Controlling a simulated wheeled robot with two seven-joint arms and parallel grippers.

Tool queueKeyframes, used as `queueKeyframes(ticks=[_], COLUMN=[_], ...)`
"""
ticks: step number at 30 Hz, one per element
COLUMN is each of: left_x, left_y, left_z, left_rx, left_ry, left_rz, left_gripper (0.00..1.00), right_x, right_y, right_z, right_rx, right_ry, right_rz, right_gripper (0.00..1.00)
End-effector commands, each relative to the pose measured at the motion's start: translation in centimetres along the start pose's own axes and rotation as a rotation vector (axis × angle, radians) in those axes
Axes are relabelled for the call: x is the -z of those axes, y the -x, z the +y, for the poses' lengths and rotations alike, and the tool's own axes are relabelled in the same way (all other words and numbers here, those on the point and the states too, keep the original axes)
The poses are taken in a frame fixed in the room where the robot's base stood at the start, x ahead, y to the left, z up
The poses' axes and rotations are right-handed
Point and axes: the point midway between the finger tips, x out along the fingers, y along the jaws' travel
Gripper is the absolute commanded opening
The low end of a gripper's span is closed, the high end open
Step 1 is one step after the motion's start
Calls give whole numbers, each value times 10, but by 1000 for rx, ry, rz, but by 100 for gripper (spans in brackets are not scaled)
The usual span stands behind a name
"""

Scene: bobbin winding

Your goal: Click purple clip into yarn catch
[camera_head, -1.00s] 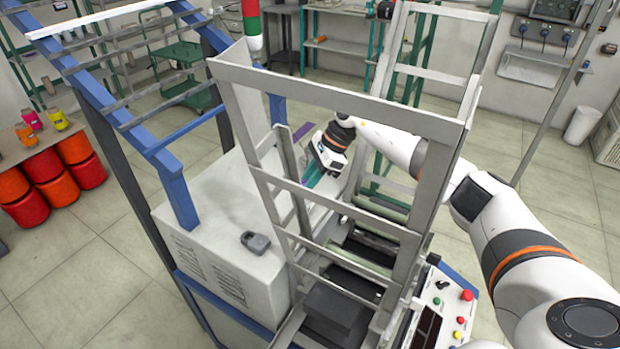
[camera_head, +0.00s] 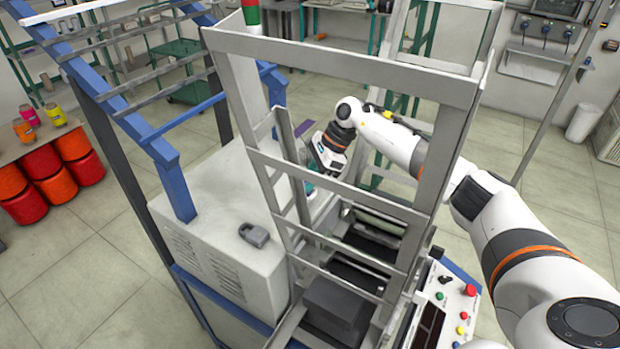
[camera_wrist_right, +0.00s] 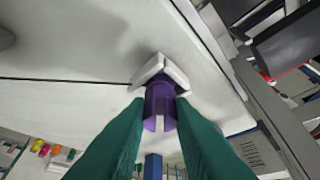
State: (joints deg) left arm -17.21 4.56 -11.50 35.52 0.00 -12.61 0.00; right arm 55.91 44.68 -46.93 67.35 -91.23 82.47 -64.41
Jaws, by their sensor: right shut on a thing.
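The purple clip (camera_wrist_right: 160,100) is between the green fingers of my right gripper (camera_wrist_right: 159,112) in the right wrist view. The gripper is shut on it. The clip's far end meets a white angular piece (camera_wrist_right: 161,70), which looks like the yarn catch. I cannot tell whether the clip is seated in it or only against it. In the head view my right gripper (camera_head: 311,182) reaches in behind the uprights of the grey frame, and the clip cannot be made out there. My left gripper is not in view.
The grey machine frame (camera_head: 340,64) stands between the head camera and my right gripper. A light housing (camera_head: 215,220) with a dark grey padlock-shaped object (camera_head: 254,235) stands at left. A control panel (camera_head: 452,305) with coloured buttons is at lower right.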

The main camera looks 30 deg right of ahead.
Motion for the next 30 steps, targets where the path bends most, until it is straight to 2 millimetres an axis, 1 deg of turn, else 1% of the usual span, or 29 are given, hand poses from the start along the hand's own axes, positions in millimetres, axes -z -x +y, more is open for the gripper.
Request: queueKeyframes(ticks=[5,6,10,18,22,26,30], left_x=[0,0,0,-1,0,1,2], left_y=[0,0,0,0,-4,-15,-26], left_z=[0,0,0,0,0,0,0], left_rx=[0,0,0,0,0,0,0], left_ry=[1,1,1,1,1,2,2], left_rz=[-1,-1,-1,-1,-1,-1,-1], left_gripper=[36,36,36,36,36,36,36], right_x=[0,0,0,0,-1,-2,-2], right_y=[1,1,1,1,8,28,58], right_z=[0,0,0,0,0,1,1], right_rx=[0,-1,0,0,-2,-5,-7], right_ry=[0,0,0,0,1,1,1], right_rz=[0,0,0,0,0,-1,0], right_gripper=[2,24,45,46,46,46,46])
